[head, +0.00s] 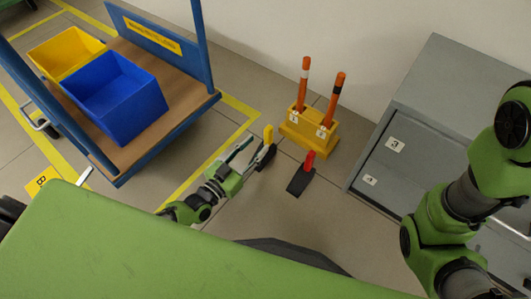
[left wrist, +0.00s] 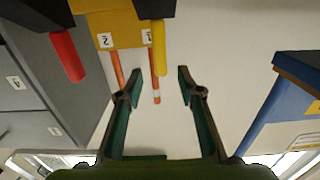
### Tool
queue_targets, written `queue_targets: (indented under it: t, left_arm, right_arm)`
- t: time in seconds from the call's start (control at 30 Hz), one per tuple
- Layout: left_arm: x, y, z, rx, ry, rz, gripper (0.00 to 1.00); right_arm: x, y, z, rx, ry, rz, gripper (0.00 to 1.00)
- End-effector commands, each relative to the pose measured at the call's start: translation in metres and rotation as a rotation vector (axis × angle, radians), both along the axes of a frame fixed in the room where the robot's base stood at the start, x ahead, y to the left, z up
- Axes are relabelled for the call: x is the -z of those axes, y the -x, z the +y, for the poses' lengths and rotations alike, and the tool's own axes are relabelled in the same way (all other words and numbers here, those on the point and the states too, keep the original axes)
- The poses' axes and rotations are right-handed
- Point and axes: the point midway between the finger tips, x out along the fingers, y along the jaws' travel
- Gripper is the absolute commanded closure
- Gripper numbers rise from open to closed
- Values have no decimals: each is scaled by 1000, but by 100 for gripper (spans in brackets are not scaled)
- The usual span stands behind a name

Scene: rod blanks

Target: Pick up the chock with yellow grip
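The chock with the yellow grip (head: 268,134) stands on the floor; its dark body (head: 264,155) is partly behind my left gripper. My left gripper (head: 251,153) is beside it, on its left in the head view. In the left wrist view the yellow grip (left wrist: 159,48) shows at the top, in line with the gap between the two fingers (left wrist: 157,80). The fingers are spread and nothing is between them. A similar dark chock with a red grip (head: 309,160) stands to the right; its grip also shows in the left wrist view (left wrist: 68,56). My right gripper is out of view.
A yellow holder (head: 310,133) with two orange rods stands behind the chocks. A grey cabinet (head: 420,125) is at the right. A blue cart (head: 165,118) with a yellow bin (head: 62,47) and a blue bin (head: 112,95) is at the left. Floor between is clear.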

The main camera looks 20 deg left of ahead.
Motion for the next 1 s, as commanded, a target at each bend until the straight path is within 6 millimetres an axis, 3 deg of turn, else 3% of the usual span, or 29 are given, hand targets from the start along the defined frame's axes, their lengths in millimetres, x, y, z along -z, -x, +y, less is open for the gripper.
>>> queue_targets:
  t: [0.6, 0.87, 1.0]
  left_arm:
    - [-1, -60, -21, 0, 0, -1, 65]
    - [-3, -62, -22, 0, 0, 2, 65]
    - [-3, -62, -22, 0, 0, 2, 99]
  right_arm:
    - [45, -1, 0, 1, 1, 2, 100]
    - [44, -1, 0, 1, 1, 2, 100]
    - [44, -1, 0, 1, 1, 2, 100]
